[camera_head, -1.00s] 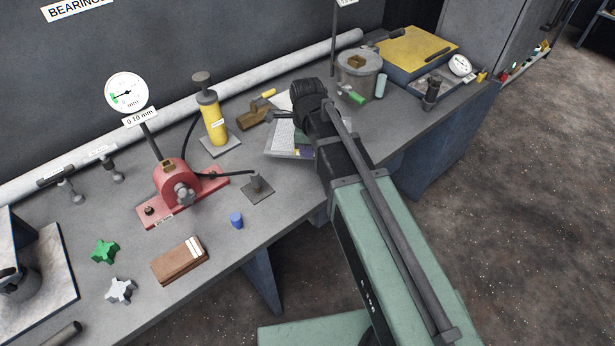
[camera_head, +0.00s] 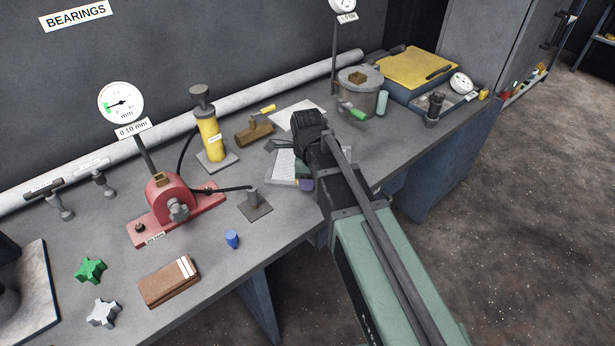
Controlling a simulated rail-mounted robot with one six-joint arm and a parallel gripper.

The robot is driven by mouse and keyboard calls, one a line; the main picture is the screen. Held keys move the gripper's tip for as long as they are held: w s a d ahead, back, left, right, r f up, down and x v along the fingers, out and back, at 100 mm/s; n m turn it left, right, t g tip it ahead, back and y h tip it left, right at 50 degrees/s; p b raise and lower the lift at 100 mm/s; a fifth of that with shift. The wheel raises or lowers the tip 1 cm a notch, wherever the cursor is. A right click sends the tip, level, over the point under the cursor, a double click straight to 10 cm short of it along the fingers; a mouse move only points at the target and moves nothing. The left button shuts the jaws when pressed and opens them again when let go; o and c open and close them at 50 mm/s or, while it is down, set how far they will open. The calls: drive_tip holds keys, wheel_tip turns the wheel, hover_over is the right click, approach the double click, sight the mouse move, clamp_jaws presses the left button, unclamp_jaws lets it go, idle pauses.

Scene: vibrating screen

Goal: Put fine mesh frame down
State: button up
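A pale, finely gridded panel (camera_head: 286,166), which looks like the fine mesh frame, is at the middle of the bench just left of my wrist. My black wrist covers its right part. I cannot tell whether it touches the bench. My gripper (camera_head: 283,146) is mostly hidden by my own arm; only a dark part shows at the panel's far edge. Whether its fingers are shut on the panel is not visible. A small purple piece (camera_head: 306,184) shows at the panel's near corner.
A white sheet (camera_head: 296,115) lies behind my wrist. A red dial fixture (camera_head: 168,205), yellow cylinder (camera_head: 210,138), small post on a plate (camera_head: 255,203) and blue cap (camera_head: 232,239) stand left. A metal pot (camera_head: 358,92) and yellow-topped case (camera_head: 415,66) stand right.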

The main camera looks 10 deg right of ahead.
drive_tip(key=shift+r, duration=0.1)
wheel_tip(320, 180, up, 12)
drive_tip(key=r+p, duration=0.1)
drive_tip(key=p, duration=1.2)
drive_tip(key=s+d+n, duration=0.3)
drive_tip(key=s+n, duration=0.3)
drive_tip(key=n, duration=0.4)
drive_tip(key=s+d+n, duration=0.3)
drive_tip(key=s+n, duration=0.4)
drive_tip(key=n, duration=0.4)
drive_tip(key=shift+d+f+b, duration=0.3)
drive_tip(key=shift+f, duration=0.1)
